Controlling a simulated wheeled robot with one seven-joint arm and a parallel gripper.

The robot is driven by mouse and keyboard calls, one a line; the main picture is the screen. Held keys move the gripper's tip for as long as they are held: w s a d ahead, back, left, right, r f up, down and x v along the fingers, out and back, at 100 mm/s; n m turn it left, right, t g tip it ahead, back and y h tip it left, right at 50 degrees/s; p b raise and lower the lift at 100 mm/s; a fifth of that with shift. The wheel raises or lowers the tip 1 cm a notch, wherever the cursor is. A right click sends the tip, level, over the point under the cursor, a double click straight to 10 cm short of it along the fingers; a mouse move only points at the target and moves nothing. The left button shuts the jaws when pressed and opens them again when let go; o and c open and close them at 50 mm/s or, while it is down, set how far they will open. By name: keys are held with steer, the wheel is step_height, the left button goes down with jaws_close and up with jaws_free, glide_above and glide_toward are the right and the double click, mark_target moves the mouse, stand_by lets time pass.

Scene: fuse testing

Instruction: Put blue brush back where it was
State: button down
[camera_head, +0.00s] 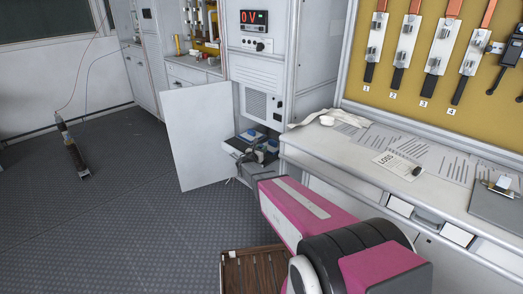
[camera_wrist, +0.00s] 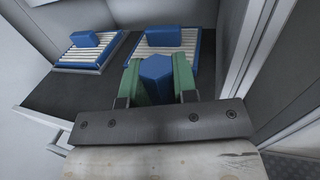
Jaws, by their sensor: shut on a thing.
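My gripper (camera_wrist: 157,78) has green fingers and is shut on a blue block-shaped piece, the blue brush (camera_wrist: 157,69). Only its upper part shows between the fingers; its lower end is hidden. Just beyond it is a blue-edged pad (camera_wrist: 193,48) with light ribs and a blue block (camera_wrist: 163,36) on it. A similar pad (camera_wrist: 78,59) with its own blue block (camera_wrist: 84,39) lies to the left. I cannot tell whether the brush touches the nearer pad. In the head view, my arm reaches down to the open cabinet compartment, and the fingers are too small to make out.
Both pads lie on a dark drawer or shelf surface (camera_wrist: 45,91). The white cabinet door (camera_head: 198,134) stands open at the left. A white workbench (camera_head: 345,143) with papers is at the right. A brown slatted crate (camera_head: 232,272) is on the floor near my arm.

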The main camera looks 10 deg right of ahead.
steer(key=c, duration=0.9)
jaws_free()
steer(key=shift+f, duration=0.1)
